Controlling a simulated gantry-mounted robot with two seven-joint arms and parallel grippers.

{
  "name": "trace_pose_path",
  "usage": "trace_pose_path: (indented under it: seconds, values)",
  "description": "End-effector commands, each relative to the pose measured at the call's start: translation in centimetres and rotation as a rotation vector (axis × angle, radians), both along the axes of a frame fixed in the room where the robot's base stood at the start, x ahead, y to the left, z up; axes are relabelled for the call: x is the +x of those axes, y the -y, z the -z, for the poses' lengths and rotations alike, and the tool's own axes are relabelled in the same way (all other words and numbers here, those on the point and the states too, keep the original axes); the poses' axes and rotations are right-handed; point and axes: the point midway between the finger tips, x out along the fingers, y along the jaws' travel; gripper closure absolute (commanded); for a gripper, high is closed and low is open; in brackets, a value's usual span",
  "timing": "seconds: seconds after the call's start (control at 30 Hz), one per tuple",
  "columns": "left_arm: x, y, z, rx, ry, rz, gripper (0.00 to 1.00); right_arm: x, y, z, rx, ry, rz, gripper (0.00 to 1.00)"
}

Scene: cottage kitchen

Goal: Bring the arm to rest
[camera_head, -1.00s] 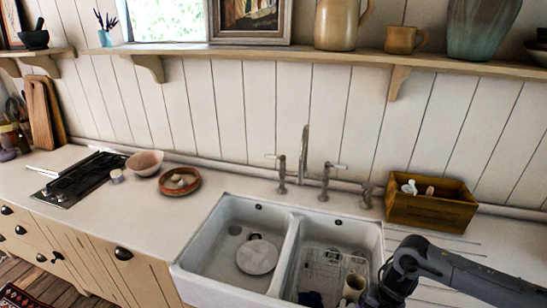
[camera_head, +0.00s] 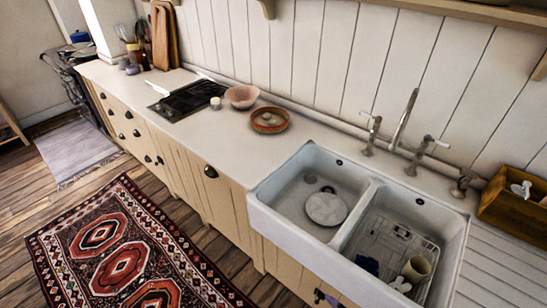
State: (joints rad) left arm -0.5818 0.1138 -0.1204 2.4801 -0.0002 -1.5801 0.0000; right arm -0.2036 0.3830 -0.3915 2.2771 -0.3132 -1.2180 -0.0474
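Neither of my grippers shows in the head view now, and no part of my arms is clearly seen. The double white sink (camera_head: 262,203) stands in the counter (camera_head: 222,130). A white round plate (camera_head: 326,209) lies in its left basin. A small white object beside the cup is too unclear to name.
A pink bowl (camera_head: 241,96), a reddish-brown dish (camera_head: 269,120) and a black hob (camera_head: 188,99) are on the counter. Taps (camera_head: 404,120) rise behind the sink. A wooden box (camera_head: 515,212) stands at right. A patterned rug (camera_head: 117,260) covers the floor at lower left.

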Motion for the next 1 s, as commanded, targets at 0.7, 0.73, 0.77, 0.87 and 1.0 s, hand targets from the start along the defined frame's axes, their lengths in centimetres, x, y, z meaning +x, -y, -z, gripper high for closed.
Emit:
trace_pose_path:
  seconds: [0.7,0.73,0.77,0.87,1.0]
  values:
    - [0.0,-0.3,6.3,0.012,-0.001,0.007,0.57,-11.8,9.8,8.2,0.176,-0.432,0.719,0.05]
    - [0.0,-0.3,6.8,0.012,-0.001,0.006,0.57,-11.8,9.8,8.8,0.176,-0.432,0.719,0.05]
    - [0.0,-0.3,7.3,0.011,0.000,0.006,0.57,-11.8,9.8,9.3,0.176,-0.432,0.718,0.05]
    - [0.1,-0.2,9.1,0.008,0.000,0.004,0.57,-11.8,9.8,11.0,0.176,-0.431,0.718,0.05]
    - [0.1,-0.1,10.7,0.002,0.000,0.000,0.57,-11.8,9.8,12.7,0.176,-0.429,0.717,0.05]
